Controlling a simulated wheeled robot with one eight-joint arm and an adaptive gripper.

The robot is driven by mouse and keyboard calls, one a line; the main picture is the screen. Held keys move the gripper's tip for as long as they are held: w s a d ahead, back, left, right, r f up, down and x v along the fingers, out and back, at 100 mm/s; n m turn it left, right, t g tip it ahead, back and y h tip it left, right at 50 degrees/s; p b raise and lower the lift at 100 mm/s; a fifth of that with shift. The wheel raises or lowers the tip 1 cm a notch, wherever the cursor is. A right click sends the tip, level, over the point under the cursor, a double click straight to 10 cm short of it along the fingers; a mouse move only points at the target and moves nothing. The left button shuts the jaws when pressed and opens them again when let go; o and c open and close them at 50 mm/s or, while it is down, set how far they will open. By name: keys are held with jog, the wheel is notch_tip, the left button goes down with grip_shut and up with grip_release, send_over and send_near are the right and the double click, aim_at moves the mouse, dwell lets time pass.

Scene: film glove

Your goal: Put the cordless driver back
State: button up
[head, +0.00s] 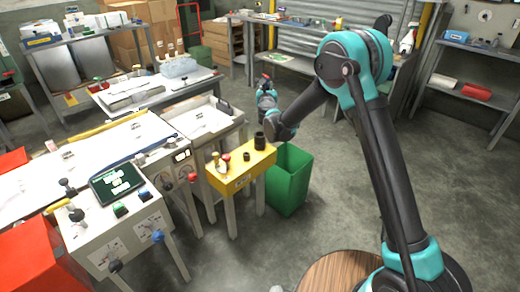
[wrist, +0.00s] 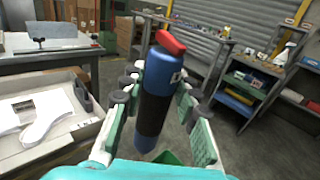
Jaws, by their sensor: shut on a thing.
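My gripper (head: 266,99) is up above the far side of a small yellow-topped stand (head: 257,167). In the wrist view, my gripper (wrist: 160,88) is shut on a blue cylinder with a black sleeve and a red top, which I take to be the cordless driver (wrist: 158,76). It is roughly upright, slightly tilted, with its red top beyond the fingertips and its lower end low between the fingers. In the head view, its red top (head: 265,76) shows. A black cup-like cylinder (head: 260,141) stands on the yellow stand, below and near my gripper.
The yellow stand also carries a smaller black piece (head: 246,156) and a red-topped item (head: 226,157). A green bin (head: 290,182) stands on the floor beside it. A control panel (head: 117,184) and white worktables are left. Open floor lies to the right.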

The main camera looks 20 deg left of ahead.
notch_tip(320, 180, down, 20)
jog(key=s+a, duration=0.1)
jog(key=a, duration=0.1)
jog(key=shift+s+a, duration=0.2)
jog(key=shift+a, duration=0.05)
dwell(0.4)
jog(key=o, duration=1.1)
jog(key=shift+o, duration=0.2)
